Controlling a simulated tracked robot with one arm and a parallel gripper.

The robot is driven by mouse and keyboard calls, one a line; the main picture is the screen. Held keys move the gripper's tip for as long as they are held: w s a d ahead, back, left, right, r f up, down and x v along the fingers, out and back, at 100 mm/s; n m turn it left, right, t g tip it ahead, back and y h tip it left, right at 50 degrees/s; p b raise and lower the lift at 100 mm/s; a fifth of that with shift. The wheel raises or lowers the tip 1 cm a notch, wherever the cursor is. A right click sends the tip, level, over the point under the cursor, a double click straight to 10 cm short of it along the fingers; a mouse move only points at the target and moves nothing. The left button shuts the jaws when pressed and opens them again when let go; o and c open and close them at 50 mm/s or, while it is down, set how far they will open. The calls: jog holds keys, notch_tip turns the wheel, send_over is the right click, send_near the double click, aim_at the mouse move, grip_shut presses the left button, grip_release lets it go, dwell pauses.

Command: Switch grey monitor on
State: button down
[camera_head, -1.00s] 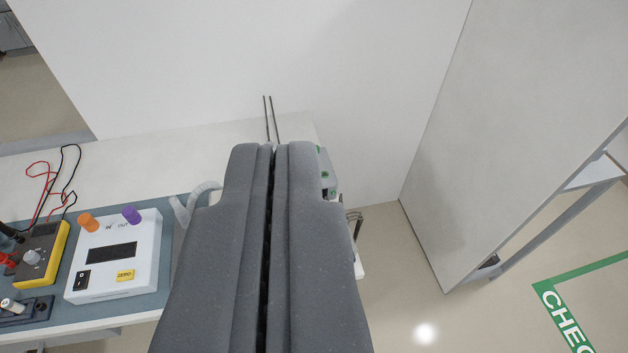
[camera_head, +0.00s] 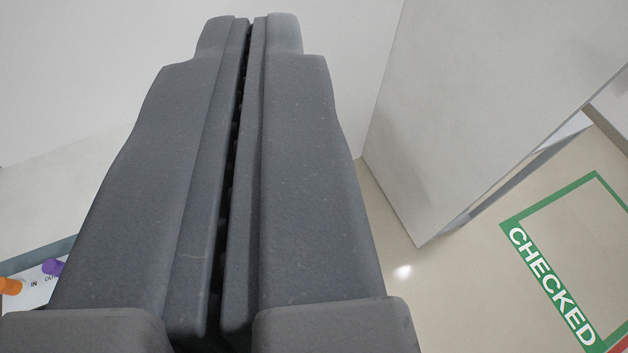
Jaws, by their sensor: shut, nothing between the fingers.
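My gripper (camera_head: 250,22) fills the middle of the head view, its two dark grey fingers pressed together with nothing between them. Its tips point up the picture toward the white wall. No grey monitor shows now; whatever stands right behind or below the fingers is hidden by them.
At the lower left is the corner of a white device (camera_head: 38,290) with an orange knob (camera_head: 11,286) and a purple knob (camera_head: 53,267), on a white table (camera_head: 60,205). A pale panel (camera_head: 465,110) stands at the right. A green "CHECKED" floor marking (camera_head: 552,290) lies beyond it.

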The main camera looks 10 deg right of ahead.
jog(key=shift+w, duration=0.15)
jog(key=w+a+f+m+g+b, duration=0.15)
jog(key=w+f, duration=0.25)
jog(key=f, duration=0.4)
jog(key=w+f+m+g+h+b, duration=0.1)
jog(key=w+f+m, duration=0.2)
jog(key=w+f, duration=0.3)
jog(key=w+a+f+m+g+b, duration=0.1)
jog(key=w+f+m+g, duration=0.15)
jog(key=f, duration=0.65)
jog(key=w+f+m+g, duration=0.1)
jog(key=f+m, duration=0.1)
jog(key=f, duration=0.6)
jog(key=w+f+m+g+h+b, duration=0.1)
jog(key=w+f+m, duration=0.1)
jog(key=f, duration=0.7)
jog(key=w+a+f+m+g+b, duration=0.1)
jog(key=w+f+m, duration=0.1)
jog(key=f, duration=0.7)
jog(key=shift+w+f+h, duration=0.15)
jog(key=shift+w+h, duration=0.1)
jog(key=shift+h, duration=0.05)
jog(key=shift+f, duration=0.1)
